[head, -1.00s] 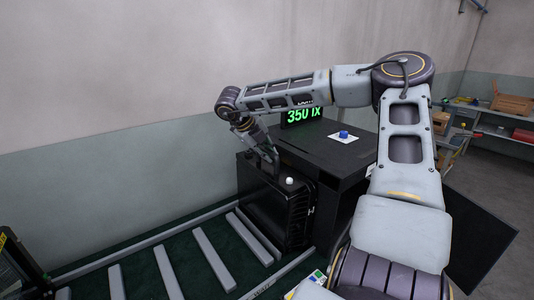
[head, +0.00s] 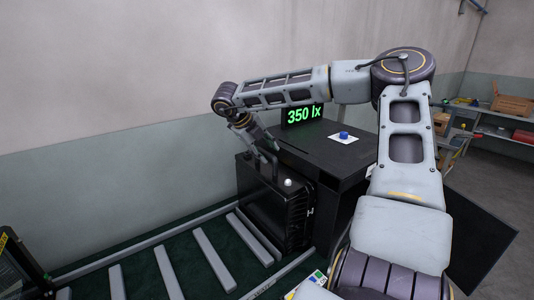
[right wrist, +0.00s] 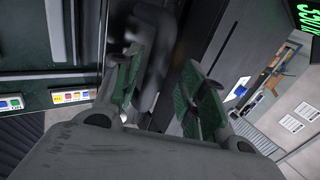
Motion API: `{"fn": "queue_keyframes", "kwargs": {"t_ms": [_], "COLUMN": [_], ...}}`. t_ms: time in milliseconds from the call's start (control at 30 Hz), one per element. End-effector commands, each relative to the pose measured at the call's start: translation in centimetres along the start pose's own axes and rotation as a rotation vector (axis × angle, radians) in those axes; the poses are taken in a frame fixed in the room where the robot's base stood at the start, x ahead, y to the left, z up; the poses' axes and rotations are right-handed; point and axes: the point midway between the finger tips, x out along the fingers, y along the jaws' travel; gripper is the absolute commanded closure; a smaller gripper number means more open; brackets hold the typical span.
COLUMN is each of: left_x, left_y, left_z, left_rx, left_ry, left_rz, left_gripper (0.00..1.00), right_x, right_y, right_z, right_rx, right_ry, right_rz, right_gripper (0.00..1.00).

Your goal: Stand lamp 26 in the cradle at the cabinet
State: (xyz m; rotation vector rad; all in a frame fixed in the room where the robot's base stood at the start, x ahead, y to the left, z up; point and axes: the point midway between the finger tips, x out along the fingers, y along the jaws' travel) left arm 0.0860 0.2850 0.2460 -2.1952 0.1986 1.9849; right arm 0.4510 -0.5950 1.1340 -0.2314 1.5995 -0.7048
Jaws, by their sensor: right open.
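A black ribbed floodlight housing (head: 272,208) with a white knob on its top stands upright against the front of the black cabinet (head: 340,180). I cannot read a number on it, and the cradle cannot be made out. My right gripper (head: 270,162) is just above the housing's top in the head view; I cannot tell whether it touches. In the right wrist view my right gripper (right wrist: 162,82) has its green-padded fingers apart, with a dark curved part behind them. My left gripper is out of view.
A display (head: 303,115) reading 350 lx and a blue button (head: 344,134) on a white plate are on the cabinet. Pale slats (head: 208,258) lie on the dark green floor in front. A dark object with a yellow label (head: 8,270) is at the lower left.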

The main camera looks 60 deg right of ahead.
Motion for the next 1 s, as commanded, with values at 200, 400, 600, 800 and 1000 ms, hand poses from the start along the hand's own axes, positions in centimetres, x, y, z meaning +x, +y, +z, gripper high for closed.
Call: {"fn": "queue_keyframes", "kwargs": {"t_ms": [200,400,600,800,1000], "left_x": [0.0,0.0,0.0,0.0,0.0], "left_y": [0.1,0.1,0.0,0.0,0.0], "left_z": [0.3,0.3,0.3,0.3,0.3], "left_rx": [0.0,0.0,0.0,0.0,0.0], "left_ry": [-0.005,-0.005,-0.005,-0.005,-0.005], "left_rz": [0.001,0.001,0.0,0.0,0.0], "left_gripper": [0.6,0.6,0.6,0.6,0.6], "right_x": [-2.5,-4.7,-6.0,-6.4,-6.4], "right_y": [-0.1,-0.1,-0.1,-0.1,-0.1], "right_z": [0.1,0.1,0.1,0.1,0.1], "right_rx": [0.001,0.002,0.002,0.002,0.002], "right_ry": [-0.002,-0.004,-0.002,-0.003,-0.003], "right_rz": [-0.003,-0.003,-0.003,-0.003,-0.002], "right_gripper": [0.58,0.58,0.58,0.58,0.58]}}
